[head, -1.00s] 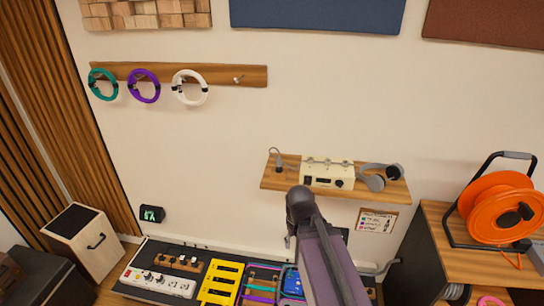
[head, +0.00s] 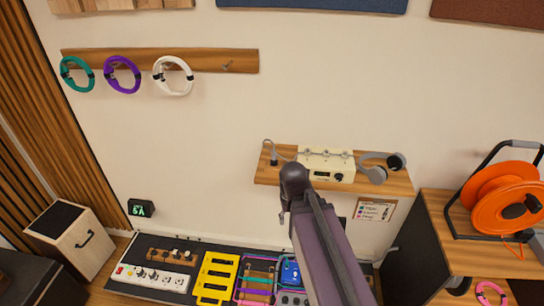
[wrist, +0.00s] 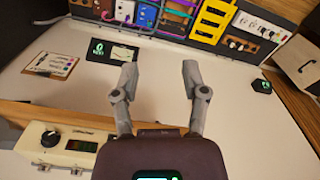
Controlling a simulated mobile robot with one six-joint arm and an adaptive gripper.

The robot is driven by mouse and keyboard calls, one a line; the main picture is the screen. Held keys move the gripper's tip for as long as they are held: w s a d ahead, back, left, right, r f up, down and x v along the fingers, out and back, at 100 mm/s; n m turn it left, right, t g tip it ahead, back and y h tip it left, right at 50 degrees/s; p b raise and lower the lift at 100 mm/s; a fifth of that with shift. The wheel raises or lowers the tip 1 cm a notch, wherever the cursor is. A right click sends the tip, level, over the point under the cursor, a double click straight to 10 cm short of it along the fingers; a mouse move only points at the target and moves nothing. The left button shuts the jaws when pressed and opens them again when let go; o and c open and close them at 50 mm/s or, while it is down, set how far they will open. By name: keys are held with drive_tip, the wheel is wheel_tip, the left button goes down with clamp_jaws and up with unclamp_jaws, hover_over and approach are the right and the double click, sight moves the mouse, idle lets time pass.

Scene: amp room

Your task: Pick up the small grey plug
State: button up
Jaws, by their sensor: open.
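A small grey plug-like piece with a cable (head: 273,158) stands on the left end of the wooden wall shelf (head: 265,177) in the head view, left of a cream amp box. I do not make it out in the wrist view. Several small pieces (head: 163,254) also sit on a wooden block by the white power strip; they are too small to tell apart. My gripper (wrist: 160,72) is open and empty in the wrist view, its two grey fingers apart over the wall area. In the head view my arm reaches up in front of the shelf and mostly hides the gripper.
The cream amp box (head: 326,163) and grey headphones (head: 377,172) share the shelf. Below is a long board with a yellow rack (head: 216,278) and pedals. An orange cable reel (head: 505,198) stands at right. Coloured cable rings (head: 122,75) hang upper left.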

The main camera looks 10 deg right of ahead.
drive_tip(key=shift+o, duration=0.9)
drive_tip(key=w+r+m+p, duration=0.1)
drive_tip(key=w+r+p, duration=0.4)
drive_tip(key=w, duration=0.4)
drive_tip(key=w+r+m+p, duration=0.1)
drive_tip(key=w+r+p, duration=0.4)
drive_tip(key=w, duration=0.5)
drive_tip(key=w+r+m+p, duration=0.1)
drive_tip(key=w+r+p, duration=0.5)
drive_tip(key=w, duration=0.4)
drive_tip(key=shift+w+d+m, duration=0.15)
drive_tip(key=shift+d+m, duration=0.15)
drive_tip(key=shift+d, duration=0.1)
drive_tip(key=shift+f, duration=0.1)
drive_tip(key=b, duration=0.9)
hover_over(274, 160)
drive_tip(key=w, duration=0.1)
wheel_tip(274, 160, down, 8)
drive_tip(key=shift+w+d+f, duration=0.1)
drive_tip(key=shift+d+f, duration=0.05)
drive_tip(key=shift+f, duration=0.1)
drive_tip(key=shift+f, duration=0.1)
drive_tip(key=shift+f+b, duration=2.4)
drive_tip(key=shift+f, duration=0.1)
clamp_jaws()
